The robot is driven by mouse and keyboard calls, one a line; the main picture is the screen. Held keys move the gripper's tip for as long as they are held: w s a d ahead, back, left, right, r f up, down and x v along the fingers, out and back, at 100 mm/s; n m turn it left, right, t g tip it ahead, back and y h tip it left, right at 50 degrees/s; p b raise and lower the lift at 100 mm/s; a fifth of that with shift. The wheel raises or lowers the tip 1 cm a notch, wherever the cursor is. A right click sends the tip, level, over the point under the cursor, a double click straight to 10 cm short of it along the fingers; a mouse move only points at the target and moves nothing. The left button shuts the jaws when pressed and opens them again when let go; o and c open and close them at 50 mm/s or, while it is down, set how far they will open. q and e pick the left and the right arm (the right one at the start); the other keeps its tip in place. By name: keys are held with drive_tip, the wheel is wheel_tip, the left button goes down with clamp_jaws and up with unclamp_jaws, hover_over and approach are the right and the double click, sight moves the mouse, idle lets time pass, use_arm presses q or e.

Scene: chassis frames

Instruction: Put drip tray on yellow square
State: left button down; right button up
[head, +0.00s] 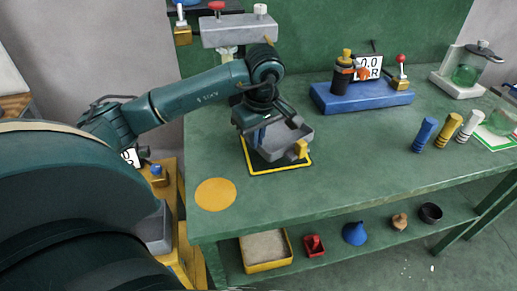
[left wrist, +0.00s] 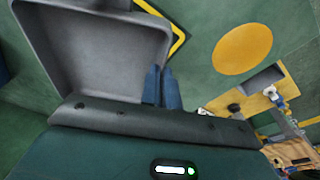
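The drip tray (head: 291,137) is a shallow grey tray with a yellow piece at its near right corner in the head view. It fills the upper left of the left wrist view (left wrist: 90,45). The yellow square (head: 281,168) is a yellow outline around a dark middle on the green bench. The tray overlaps it in the head view; I cannot tell whether it rests on it or hovers just above. My left gripper (head: 260,134) has its blue fingers (left wrist: 161,88) close together on the tray's side wall, one on each side. My right gripper is not in view.
A yellow-orange disc (head: 215,195) lies flat left of the square. A blue base (head: 361,96) with a display stands at the back. Blue, yellow and white cylinders (head: 448,131) stand to the right. A grey fixture (head: 240,30) rises behind my arm. The bench's front middle is clear.

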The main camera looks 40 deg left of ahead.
sight(257, 150)
use_arm(q)
wheel_tip(257, 150, down, 4)
drive_tip(key=shift+f, duration=0.1)
drive_tip(key=c, duration=2.1)
unclamp_jaws()
drive_tip(key=shift+f, duration=0.1)
drive_tip(key=o, duration=0.5)
drive_tip(key=shift+c, duration=0.2)
drive_tip(key=shift+r, duration=0.35)
drive_tip(key=r, duration=0.4)
drive_tip(key=d+r, duration=0.1)
drive_tip(key=r, duration=0.6)
drive_tip(key=shift+s+d+r+p, duration=0.3)
drive_tip(key=shift+s+p, duration=0.05)
